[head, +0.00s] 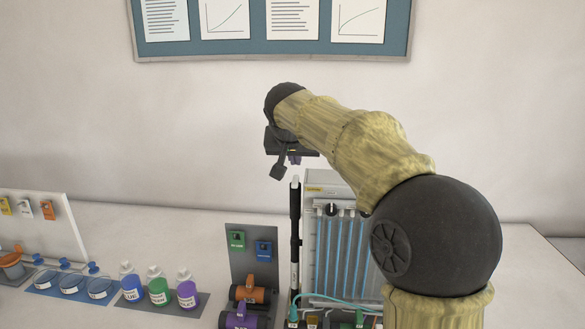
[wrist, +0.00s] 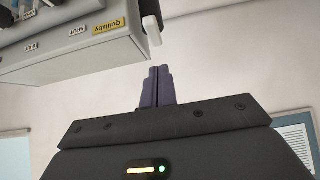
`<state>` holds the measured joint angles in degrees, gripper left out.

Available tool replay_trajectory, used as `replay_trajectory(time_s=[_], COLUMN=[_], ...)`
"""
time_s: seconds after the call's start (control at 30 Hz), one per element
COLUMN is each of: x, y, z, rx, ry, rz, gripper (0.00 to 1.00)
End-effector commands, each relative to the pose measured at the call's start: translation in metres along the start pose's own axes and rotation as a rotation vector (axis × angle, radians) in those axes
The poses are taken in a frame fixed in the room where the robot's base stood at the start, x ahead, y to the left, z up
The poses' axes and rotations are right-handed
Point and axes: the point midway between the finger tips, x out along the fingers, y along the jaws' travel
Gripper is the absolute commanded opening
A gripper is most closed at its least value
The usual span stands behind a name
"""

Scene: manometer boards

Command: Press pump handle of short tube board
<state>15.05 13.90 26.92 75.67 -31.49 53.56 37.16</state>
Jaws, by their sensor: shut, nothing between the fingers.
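A grey manometer board (head: 339,249) with several blue tubes stands on the table, partly hidden by my arm. I cannot tell if it is the short tube board. Its yellow label is at the top edge; in the wrist view the board (wrist: 70,62) shows upside down at upper left. A thin black upright post (head: 295,225) with a pale top stands just left of the board; a white-ended black part (wrist: 151,28) shows beside the board in the wrist view. I cannot make out a pump handle. My gripper (head: 294,160) is above the post, its purple fingers (wrist: 157,86) shut and empty.
Left of the board are a grey panel (head: 252,256) with green and blue boxes, orange (head: 248,294) and purple cylinders, labelled bottles (head: 158,287) and blue dishes (head: 72,283). Green hoses (head: 330,301) lie at the board's foot. Bare table lies behind the bottles.

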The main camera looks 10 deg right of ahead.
Motion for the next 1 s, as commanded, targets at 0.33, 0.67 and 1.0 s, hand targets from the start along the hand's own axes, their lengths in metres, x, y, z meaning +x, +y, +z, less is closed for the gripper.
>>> replay_trajectory(time_s=[0.33,0.67,1.0], x=[0.022,0.023,0.041], y=[0.0,-0.001,-0.002], z=[0.025,0.026,0.044], rx=[-0.001,-0.002,-0.003], ry=[0.001,0.002,0.001], rz=[0.0,-0.002,-0.002], gripper=[0.0,0.0,0.0])
